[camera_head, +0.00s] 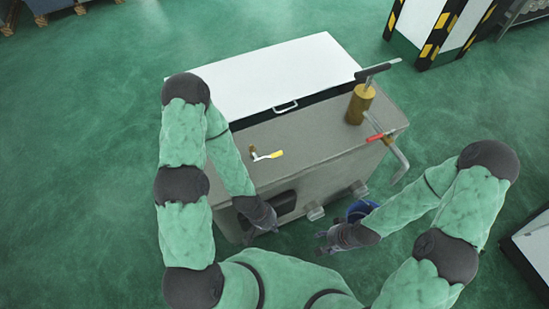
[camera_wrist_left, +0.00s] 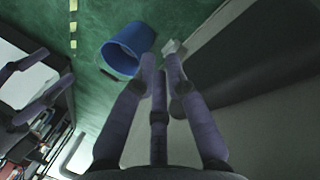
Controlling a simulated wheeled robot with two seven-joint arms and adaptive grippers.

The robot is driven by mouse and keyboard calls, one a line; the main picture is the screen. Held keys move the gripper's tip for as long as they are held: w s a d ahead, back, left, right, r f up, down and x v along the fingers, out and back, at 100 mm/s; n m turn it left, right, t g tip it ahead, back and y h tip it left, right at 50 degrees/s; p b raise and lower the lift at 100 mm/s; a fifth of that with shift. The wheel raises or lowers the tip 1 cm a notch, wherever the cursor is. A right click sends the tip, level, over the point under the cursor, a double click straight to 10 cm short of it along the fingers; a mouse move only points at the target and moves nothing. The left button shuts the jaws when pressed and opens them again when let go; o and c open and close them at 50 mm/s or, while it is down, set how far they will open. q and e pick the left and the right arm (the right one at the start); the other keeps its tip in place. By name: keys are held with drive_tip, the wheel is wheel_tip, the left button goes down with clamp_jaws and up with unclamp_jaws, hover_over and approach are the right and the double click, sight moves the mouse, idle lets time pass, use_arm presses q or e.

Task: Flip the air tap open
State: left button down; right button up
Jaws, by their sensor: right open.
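A tap with a yellow-tipped lever (camera_head: 268,155) sits on top of the grey cabinet, left of its middle. A second, red-handled lever (camera_head: 381,136) is on a pipe at the cabinet's right front edge. I cannot tell which is the air tap. My left gripper (camera_head: 262,230) hangs at the cabinet's front, below the yellow lever and apart from it. In the left wrist view (camera_wrist_left: 160,65) its fingertips are apart, with nothing between them. My right gripper (camera_head: 324,243) is open and empty in front of the cabinet, away from both levers.
The grey cabinet (camera_head: 300,152) has a white lid (camera_head: 270,75) with a handle. A brass cylinder with a dark bar (camera_head: 358,103) stands at its right.

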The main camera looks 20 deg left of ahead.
use_arm(q)
drive_tip(key=s+d+r+m+g+y+p, duration=0.2)
drive_tip(key=s+r+m+g+y+p, duration=0.3)
drive_tip(key=s+m, duration=0.65)
drive_tip(key=w+a+r+m+t+y+p, duration=0.1)
drive_tip(key=w+a+r+m+t+y, duration=0.2)
drive_tip(key=w+m, duration=0.45)
drive_tip(key=w+a+r+m+t+y+p, duration=0.1)
drive_tip(key=w+a+m+t+y+p, duration=0.1)
drive_tip(key=w+m+t+y, duration=0.35)
drive_tip(key=w+d+r+m+t+h, duration=0.1)
drive_tip(key=w+d+r+m+t, duration=0.1)
drive_tip(key=w, duration=0.4)
drive_tip(key=w+d+r+m+t+p, duration=0.1)
drive_tip(key=w+d+r+m+t, duration=0.2)
drive_tip(key=w, duration=0.3)
drive_tip(key=shift+d+r+m+h, duration=0.35)
drive_tip(key=shift+d+r, duration=0.15)
drive_tip(key=shift+r, duration=0.3)
drive_tip(key=shift+w, duration=0.1)
